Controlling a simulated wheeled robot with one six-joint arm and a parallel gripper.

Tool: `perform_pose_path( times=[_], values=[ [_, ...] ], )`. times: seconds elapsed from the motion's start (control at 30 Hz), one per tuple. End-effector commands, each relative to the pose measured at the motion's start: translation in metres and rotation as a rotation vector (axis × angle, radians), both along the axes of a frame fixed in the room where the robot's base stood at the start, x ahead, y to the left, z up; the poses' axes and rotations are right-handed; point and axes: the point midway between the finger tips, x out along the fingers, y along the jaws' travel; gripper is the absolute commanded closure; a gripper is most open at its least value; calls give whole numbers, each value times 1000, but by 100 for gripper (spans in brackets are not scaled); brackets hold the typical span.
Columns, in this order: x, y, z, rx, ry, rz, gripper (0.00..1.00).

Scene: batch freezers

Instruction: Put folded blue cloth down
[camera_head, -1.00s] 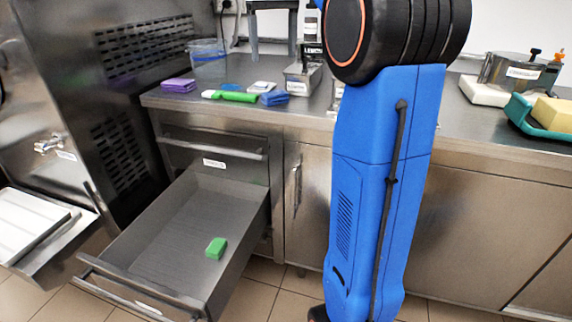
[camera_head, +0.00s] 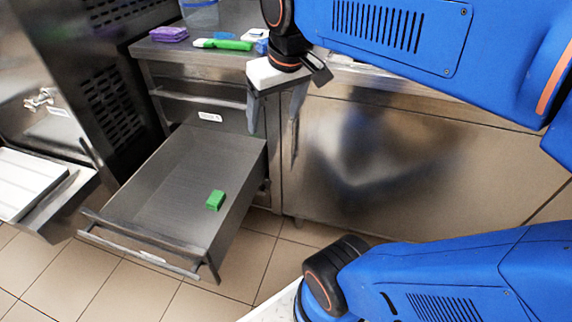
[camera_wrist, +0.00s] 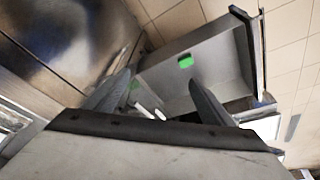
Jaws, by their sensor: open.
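The folded blue cloth (camera_head: 262,46) lies on the steel counter (camera_head: 190,62) in the head view, mostly hidden behind my gripper and wrist. My gripper (camera_head: 273,140) is open and empty, with its fingers pointing down in front of the counter edge, near the right rear side of the open drawer (camera_head: 165,190). In the wrist view my gripper (camera_wrist: 160,76) shows two spread fingers with nothing held between them. The blue cloth cannot be made out in the wrist view.
A small green folded piece (camera_head: 215,200) lies in the open drawer and shows in the wrist view (camera_wrist: 186,61). A purple folded cloth (camera_head: 169,34), a green tool (camera_head: 228,45) and a clear tub (camera_head: 200,12) stand on the counter. The drawer juts over the floor.

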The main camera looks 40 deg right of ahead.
Motion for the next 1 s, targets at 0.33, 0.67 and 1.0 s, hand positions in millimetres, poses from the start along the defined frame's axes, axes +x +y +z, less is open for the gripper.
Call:
perform_pose_path(
  times=[0.33,0.67,1.0],
  values=[
    [-65,19,-90,9,-87,29,24],
    [-70,20,-100,11,-97,32,24],
    [-70,20,-99,11,-97,32,24]
  ],
)
